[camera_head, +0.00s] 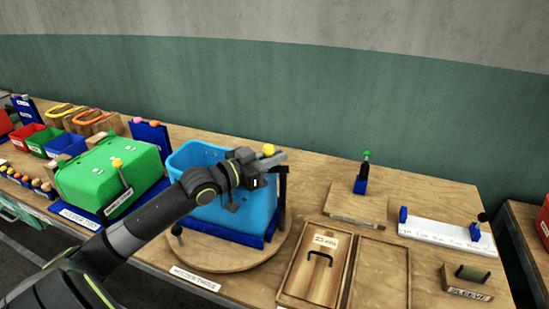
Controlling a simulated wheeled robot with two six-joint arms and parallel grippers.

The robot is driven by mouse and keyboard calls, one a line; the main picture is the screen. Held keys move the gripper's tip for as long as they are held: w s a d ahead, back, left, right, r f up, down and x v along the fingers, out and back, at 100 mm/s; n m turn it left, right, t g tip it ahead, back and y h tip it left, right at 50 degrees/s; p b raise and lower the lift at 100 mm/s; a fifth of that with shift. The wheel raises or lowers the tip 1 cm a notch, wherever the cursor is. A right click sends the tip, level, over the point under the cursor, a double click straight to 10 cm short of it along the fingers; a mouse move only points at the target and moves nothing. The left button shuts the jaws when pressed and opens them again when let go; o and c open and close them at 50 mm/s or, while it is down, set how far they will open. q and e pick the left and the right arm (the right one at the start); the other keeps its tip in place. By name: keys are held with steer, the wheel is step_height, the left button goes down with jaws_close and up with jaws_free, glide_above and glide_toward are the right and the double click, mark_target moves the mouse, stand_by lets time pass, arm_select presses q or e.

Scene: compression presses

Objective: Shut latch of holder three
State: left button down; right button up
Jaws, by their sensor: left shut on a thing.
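The blue bin of holder three (190,155) stands in a dark blue base on a round wooden turntable (215,262). A label (195,278) sits at the turntable's front edge; its text is too small to read surely. My left gripper (272,158) is over the bin's right rim, shut on the latch by its yellow knob (268,149). A dark upright post (282,190) stands at the bin's right side, just below the fingers. My gripper and forearm hide part of the bin's front and most of the latch lever. My right gripper is not in view.
A green holder (95,175) with its own yellow-knobbed lever (117,163) stands at left, close to my arm. Small bins and handled wooden pieces lie beyond it. A wooden tray with a handled lid (318,265), a green-topped stand (362,180) and a white rail (440,233) are at right.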

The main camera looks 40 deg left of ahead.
arm_select(q)
steer(key=c, duration=1.6)
jaws_free()
steer(key=shift+d+r, duration=0.1)
steer(key=shift+r, duration=0.5)
steer(key=shift+o, duration=0.4)
steer(key=shift+s+d, duration=0.1)
steer(key=shift+s, duration=0.25)
steer(key=shift+w+f, duration=0.2)
steer(key=shift+s, duration=0.1)
steer(key=shift+s+a, duration=0.2)
steer(key=shift+s, duration=0.05)
steer(key=p+v, duration=1.2)
steer(key=v, duration=0.4)
steer(key=shift+s, duration=0.3)
steer(key=shift+a+f, duration=0.1)
steer(key=shift+f, duration=0.05)
